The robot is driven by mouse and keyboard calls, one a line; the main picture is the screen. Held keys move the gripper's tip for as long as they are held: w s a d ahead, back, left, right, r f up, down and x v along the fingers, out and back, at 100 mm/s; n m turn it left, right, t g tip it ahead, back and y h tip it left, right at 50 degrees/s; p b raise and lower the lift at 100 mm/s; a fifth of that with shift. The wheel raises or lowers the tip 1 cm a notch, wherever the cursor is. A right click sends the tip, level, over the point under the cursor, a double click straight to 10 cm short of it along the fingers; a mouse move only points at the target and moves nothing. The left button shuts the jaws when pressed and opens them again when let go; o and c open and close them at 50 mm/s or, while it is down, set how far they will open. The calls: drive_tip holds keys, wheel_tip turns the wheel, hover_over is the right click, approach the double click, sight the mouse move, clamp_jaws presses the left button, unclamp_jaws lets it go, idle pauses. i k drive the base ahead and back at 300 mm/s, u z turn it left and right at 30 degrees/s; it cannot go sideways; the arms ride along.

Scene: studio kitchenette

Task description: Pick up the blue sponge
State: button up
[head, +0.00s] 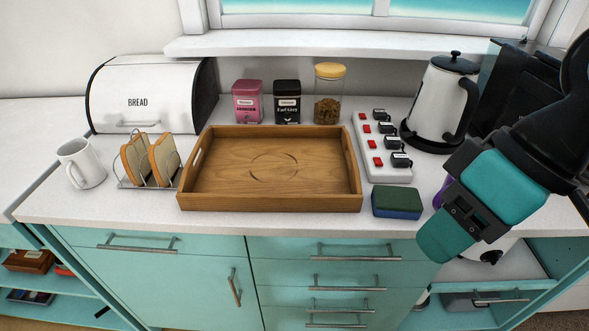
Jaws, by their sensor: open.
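The blue sponge (396,202) lies flat near the front edge of the white counter, just right of the wooden tray. Its upper layer is dark green and its lower layer is blue. My gripper (446,238) is at the right, at the low end of my teal and black arm. In the picture it appears below and right of the sponge, over the counter's front edge. It is open and apart from the sponge. The gap between its fingers is not clear from this side. The sponge's top and front are unobstructed.
The wooden tray (272,203) stands left of the sponge, and a white power strip (377,143) with plugs lies behind it. A kettle (440,100) stands behind my arm. A purple thing (441,190) is mostly hidden by my arm. A toast rack (149,160) and mug (82,163) stand far left.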

sight(388, 201)
drive_tip(key=u, duration=2.25)
drive_tip(key=i, duration=1.25)
drive_tip(key=z, duration=2.9)
